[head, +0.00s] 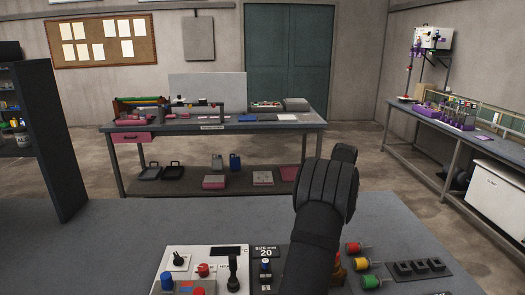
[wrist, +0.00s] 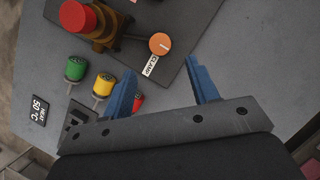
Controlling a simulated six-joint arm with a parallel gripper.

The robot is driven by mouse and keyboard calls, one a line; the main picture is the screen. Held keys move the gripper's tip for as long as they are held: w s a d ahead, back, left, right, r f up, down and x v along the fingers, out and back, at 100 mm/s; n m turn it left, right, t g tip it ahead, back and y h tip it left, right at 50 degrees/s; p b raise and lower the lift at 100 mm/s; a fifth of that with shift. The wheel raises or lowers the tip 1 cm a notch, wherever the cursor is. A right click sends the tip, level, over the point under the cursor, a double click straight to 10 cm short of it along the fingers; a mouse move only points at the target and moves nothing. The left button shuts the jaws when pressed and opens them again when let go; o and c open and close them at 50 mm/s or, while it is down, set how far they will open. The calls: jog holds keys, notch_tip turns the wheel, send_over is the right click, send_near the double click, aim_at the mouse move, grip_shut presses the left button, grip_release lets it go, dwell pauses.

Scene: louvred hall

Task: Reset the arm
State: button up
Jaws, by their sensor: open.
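My gripper (wrist: 160,66) is open, its two blue fingers apart with nothing between them in the wrist view. It points over the grey bench, close to a dark panel with an orange knob (wrist: 159,44) and a red mushroom button (wrist: 76,17) on a brass-coloured body. In the head view my dark arm rises over the bench front, right of centre. It hides the gripper's fingers and part of the controls behind it.
Green (head: 370,281), yellow (head: 361,263) and red (head: 354,248) lamps stand right of my arm, beside black switches (head: 420,267). A white panel (head: 205,268) with a joystick and black lever (head: 233,270) is left. The bench (head: 120,235) is clear farther left.

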jog(key=x, duration=0.8)
jog(key=shift+s+a+f, duration=0.1)
jog(key=shift+s+f, duration=0.05)
jog(key=shift+f, duration=0.15)
